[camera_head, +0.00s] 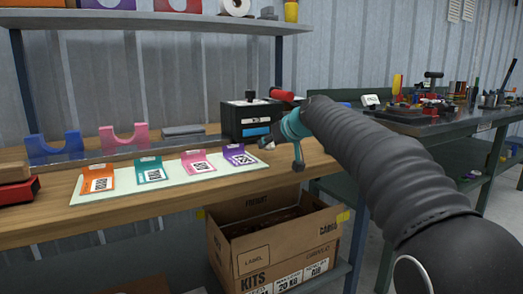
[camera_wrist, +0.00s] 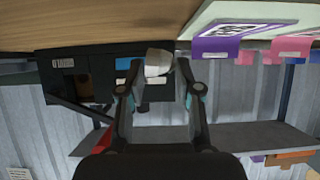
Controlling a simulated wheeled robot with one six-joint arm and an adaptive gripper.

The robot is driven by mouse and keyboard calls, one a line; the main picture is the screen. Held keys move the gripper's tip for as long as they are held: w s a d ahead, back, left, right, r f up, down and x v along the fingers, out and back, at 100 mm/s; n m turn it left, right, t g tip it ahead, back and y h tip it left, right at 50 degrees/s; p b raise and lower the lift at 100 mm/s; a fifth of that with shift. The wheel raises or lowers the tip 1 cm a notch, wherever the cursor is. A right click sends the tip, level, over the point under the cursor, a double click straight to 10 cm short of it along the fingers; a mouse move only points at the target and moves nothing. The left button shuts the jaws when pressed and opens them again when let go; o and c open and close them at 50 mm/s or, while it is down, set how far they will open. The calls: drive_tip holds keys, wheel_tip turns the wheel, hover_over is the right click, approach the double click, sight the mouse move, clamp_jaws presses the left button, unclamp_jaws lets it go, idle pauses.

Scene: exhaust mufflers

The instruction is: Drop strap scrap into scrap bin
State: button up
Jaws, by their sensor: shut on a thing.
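My gripper (camera_head: 270,142) is over the right end of the wooden bench, in front of a black box. In the wrist view my gripper (camera_wrist: 158,68) has a small pale, whitish-grey piece (camera_wrist: 158,58) between its fingertips, which I take to be the strap scrap. Its far side is hidden. No bin marked as scrap shows; an open cardboard box (camera_head: 268,250) labelled "KITS" stands below the bench edge, below my gripper in the picture, with dark brown contents.
The black box (camera_head: 246,122) with a blue front stands close behind my gripper. A pale mat (camera_head: 120,192) with several coloured label cards lies left of it. Blue (camera_head: 52,148) and pink (camera_head: 122,137) cradles stand behind. A cluttered dark bench (camera_head: 425,118) is at right.

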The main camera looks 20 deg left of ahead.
wheel_tip(320, 180, down, 2)
drive_tip(key=shift+f, duration=0.1)
drive_tip(key=o, duration=1)
drive_tip(key=shift+s+r, duration=0.1)
drive_tip(key=shift+r, duration=0.1)
drive_tip(key=v, duration=1.2)
drive_tip(key=shift+b, duration=0.45)
